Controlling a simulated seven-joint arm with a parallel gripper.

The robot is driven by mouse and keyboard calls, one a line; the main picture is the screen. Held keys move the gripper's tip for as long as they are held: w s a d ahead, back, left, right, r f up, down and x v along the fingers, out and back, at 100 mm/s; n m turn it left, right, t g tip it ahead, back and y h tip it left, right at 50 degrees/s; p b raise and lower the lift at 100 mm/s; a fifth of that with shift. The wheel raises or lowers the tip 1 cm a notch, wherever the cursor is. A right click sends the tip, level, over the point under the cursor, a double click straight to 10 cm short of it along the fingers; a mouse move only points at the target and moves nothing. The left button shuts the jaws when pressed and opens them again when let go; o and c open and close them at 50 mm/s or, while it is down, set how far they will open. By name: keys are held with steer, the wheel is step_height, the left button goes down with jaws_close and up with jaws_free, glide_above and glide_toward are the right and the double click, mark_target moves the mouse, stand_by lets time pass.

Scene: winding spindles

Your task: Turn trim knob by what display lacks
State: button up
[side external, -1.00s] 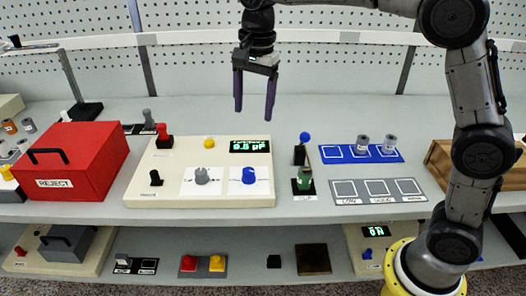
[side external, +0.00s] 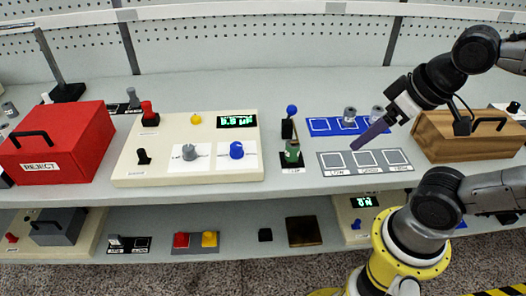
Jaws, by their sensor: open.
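The cream panel (side external: 130,170) carries a small display (side external: 237,121) with green characters too small to read surely. Below it are a blue knob (side external: 236,150) and a grey knob (side external: 190,152), each on a white plate; I cannot tell which is the trim knob. A red knob (side external: 148,115), a yellow button (side external: 196,118) and a black switch (side external: 143,157) are also on the panel. My gripper (side external: 362,140) is open, with its fingers overlapping in this view. It is right of the panel, over the grey tray, apart from the knobs, and holds nothing visible.
A grey three-square tray (side external: 330,169) lies below a blue tray (side external: 320,131) with two grey cylinders. A green part (side external: 292,151) and a blue-topped lever (side external: 291,112) stand between panel and trays. A red REJECT box (side external: 70,165) is left; a wooden box (side external: 465,145) is right.

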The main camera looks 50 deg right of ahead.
steer(key=shift+w+r+n, duration=0.1)
steer(key=shift+n, duration=0.3)
